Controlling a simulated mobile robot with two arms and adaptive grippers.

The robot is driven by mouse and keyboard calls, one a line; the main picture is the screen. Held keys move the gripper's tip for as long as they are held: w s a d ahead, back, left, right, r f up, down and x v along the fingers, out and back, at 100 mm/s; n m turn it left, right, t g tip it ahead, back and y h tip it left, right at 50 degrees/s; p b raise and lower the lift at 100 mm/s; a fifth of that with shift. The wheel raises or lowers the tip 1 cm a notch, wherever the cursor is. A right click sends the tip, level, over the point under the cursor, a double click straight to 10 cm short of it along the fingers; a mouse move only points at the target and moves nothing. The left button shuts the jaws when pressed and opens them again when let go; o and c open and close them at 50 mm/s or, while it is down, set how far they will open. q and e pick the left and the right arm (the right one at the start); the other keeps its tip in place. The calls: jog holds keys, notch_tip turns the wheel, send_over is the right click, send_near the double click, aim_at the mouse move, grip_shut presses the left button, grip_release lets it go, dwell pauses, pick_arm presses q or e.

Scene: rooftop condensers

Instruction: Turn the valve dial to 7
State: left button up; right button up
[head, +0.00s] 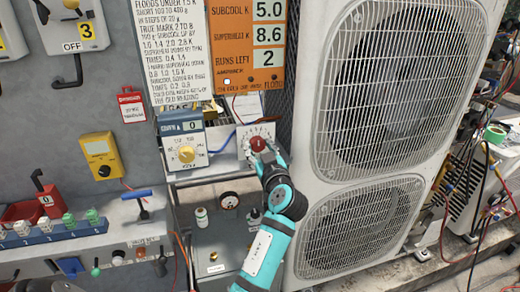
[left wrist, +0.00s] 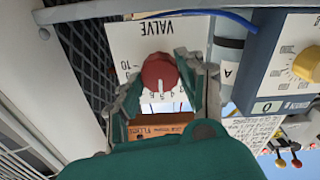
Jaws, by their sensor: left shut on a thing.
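The valve dial is a red round knob (head: 258,144) on a white plate marked with a scale, below the orange board. It also shows in the left wrist view (left wrist: 158,70), under the word VALVE. A white pointer line on the knob points down in that view toward small numbers; the exact number is too small to tell. My left gripper (head: 264,151) is at the knob. In the left wrist view its fingers (left wrist: 160,88) stand on both sides of the knob and are shut on it. My right gripper is not in view.
The orange board (head: 262,40) reads subcool 5.0, superheat 8.6 and runs left 2. A blue-grey box with a yellow dial (head: 186,154) stands just left of the valve plate and shows 0. A large fan condenser (head: 300,150) stands close on the right.

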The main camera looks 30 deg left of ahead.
pick_arm(q)
jog(key=m, duration=0.3)
jog(key=shift+r+m, duration=0.1)
jog(key=shift+m, duration=0.2)
jog(key=shift+m+p, duration=0.65)
jog(key=shift+m, duration=1.35)
jog(key=o, duration=1.2)
notch_tip(320, 180, up, 10)
jog(key=shift+f, duration=0.1)
